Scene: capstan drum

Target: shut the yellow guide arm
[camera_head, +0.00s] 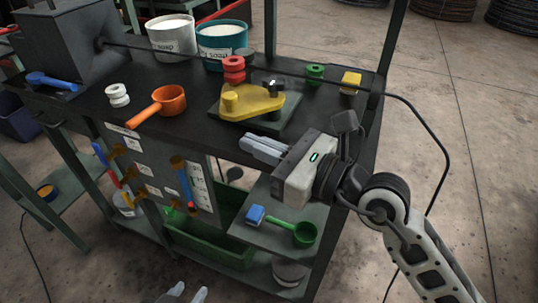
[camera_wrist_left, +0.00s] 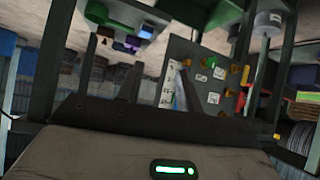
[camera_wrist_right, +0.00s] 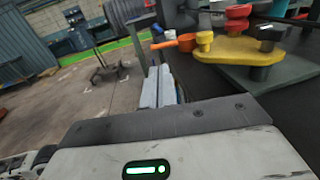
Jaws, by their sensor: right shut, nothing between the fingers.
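The yellow guide arm (camera_head: 258,103) lies flat on a dark green base plate (camera_head: 283,127) on the bench. It has a yellow knob (camera_head: 229,101) at its left end and a dark post near its right end. A red spool (camera_head: 234,68) stands just behind it. The arm also shows in the right wrist view (camera_wrist_right: 240,52). My right gripper (camera_head: 262,147) is shut and empty, in front of the base plate by the bench's front edge, apart from the arm. My left gripper (camera_head: 187,292) is low at the bottom of the head view, its fingertips apart and empty.
A dark cable runs from the grey box (camera_head: 70,45) behind the arm and off the bench's right side. An orange scoop (camera_head: 168,100), white spool (camera_head: 117,95), green spool (camera_head: 315,73) and yellow block (camera_head: 351,82) stand on the bench. A tool panel (camera_head: 150,165) hangs below.

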